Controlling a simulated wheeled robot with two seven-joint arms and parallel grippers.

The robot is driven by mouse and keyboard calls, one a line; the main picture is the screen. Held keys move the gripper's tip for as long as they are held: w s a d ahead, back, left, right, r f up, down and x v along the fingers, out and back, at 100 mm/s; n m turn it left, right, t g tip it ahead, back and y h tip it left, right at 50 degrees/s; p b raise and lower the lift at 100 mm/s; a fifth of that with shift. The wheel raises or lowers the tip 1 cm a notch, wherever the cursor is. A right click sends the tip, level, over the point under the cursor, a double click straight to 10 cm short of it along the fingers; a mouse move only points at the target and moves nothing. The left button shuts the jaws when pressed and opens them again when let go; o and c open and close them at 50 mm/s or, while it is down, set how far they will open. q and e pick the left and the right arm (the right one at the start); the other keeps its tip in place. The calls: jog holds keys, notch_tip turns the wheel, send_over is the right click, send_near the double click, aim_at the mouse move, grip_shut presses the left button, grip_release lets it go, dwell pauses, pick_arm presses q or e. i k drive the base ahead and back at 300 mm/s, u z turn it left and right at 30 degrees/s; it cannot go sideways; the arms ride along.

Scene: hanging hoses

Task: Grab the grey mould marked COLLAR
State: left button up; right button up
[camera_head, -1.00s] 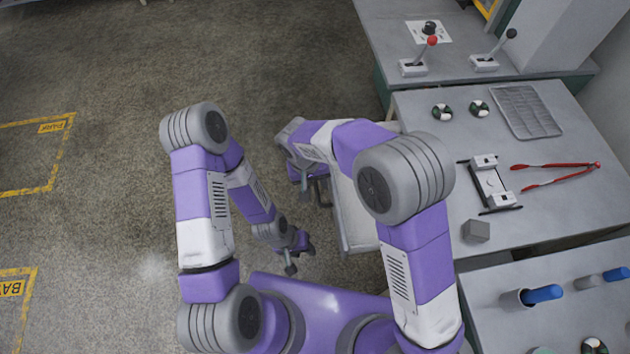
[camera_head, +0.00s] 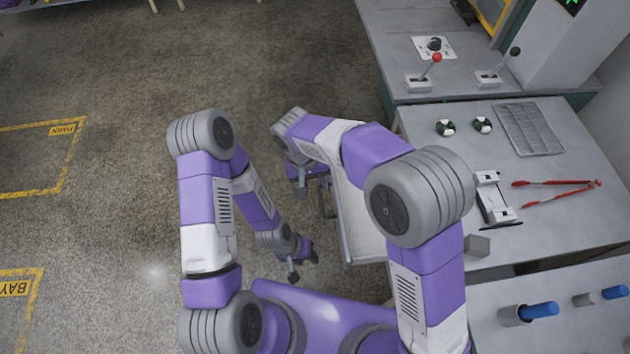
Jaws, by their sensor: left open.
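No COLLAR marking can be read in the head view, so I cannot tell which thing is the mould. A small grey block (camera_head: 477,246) sits at the near left corner of the right-hand bench. Grey cylinders, one with a blue rod (camera_head: 514,315), lie on the nearer bench at lower right. My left gripper (camera_head: 301,264) is open and empty, low over the floor. My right gripper (camera_head: 312,189) is beside the light panel at the bench's left side, partly hidden; its jaw state is unclear. Both are well apart from the block.
Levers (camera_head: 431,75) stand on the far bench. Open floor (camera_head: 100,230) with yellow markings lies left.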

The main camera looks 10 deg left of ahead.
aim_at(492, 203)
jog(key=k, duration=1)
